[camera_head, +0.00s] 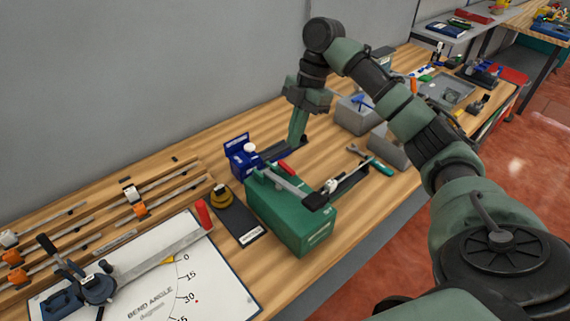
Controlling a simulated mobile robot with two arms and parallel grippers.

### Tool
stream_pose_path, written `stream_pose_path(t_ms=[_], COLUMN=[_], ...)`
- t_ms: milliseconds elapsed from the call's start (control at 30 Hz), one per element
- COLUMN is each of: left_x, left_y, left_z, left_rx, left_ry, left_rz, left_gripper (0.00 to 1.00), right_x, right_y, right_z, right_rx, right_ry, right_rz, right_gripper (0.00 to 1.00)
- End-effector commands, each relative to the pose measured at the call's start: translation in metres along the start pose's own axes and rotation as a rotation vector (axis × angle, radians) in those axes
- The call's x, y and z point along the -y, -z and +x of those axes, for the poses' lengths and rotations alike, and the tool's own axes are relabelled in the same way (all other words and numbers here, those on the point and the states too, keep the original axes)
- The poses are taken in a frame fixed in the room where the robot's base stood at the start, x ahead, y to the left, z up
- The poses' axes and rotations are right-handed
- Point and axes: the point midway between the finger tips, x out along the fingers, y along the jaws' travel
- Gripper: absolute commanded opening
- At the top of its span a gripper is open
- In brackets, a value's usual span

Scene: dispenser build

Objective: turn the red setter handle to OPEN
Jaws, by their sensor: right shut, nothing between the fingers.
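A small red handle (286,168) shows at the back of the green box-shaped device (290,218), near a grey lever bar lying across its top. Another red grip (204,215) is at the end of the long grey arm on the bend-angle board. I cannot tell from lettering which one is the setter, and no OPEN mark is readable. My right gripper (297,143) points down just behind the green device, beside a dark bar of the blue device. It is shut and empty, above and to the right of the small red handle; I see no contact. My left gripper is out of view.
A blue device (242,156) with a white knob stands left of my gripper. A dark plate with a yellow-black knob (221,195) lies left of the green device. The bend-angle board (225,275) fills the front left. Grey blocks (355,112) and a green-handled tool (379,167) are to the right.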

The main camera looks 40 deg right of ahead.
Motion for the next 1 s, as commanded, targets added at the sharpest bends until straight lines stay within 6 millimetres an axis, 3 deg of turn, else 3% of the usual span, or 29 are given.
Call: stream_pose_path(t_ms=[200, 467, 567, 1000], left_x=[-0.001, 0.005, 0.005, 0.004], left_y=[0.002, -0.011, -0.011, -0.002], left_z=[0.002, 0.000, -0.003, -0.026], left_rx=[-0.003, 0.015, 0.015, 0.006], left_ry=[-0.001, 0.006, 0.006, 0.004], left_rz=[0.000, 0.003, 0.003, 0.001], left_gripper=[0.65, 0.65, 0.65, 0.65], right_x=[0.000, 0.000, 0.000, 0.000], right_y=[-0.002, -0.002, -0.001, 0.000], right_z=[-0.007, -0.004, 0.004, 0.077], right_rx=[-0.011, -0.011, -0.010, -0.011], right_ry=[-0.004, -0.003, -0.001, -0.001], right_rz=[-0.012, -0.011, -0.010, -0.009], right_gripper=[0.00, 0.00, 0.00, 0.00])
